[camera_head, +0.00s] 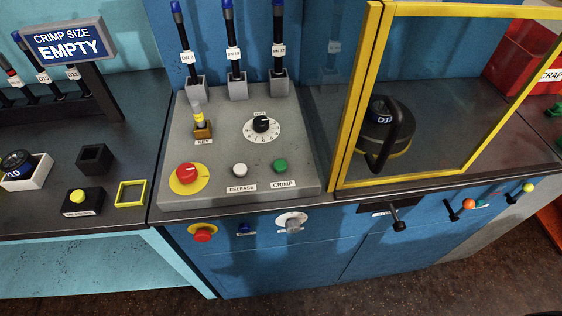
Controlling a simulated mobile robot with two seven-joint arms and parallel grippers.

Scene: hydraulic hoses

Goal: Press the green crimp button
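The green crimp button (280,166) stands at the front right of the sloped grey control panel (222,137), above a label reading CRIMP. A white release button (240,170) is to its left, above a label reading RELEASE. Further left is a red mushroom button (187,173) on a yellow disc. A key switch (201,124) with a yellow tag and a black rotary dial (262,125) sit higher on the panel. Neither of my grippers shows in the head view.
A yellow-framed clear guard (352,100) stands right of the panel, with a black die (387,127) behind it. A sign reading CRIMP SIZE EMPTY (68,41) stands at left. Hoses (234,52) rise from holders behind the panel. A red bin (522,60) is at far right.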

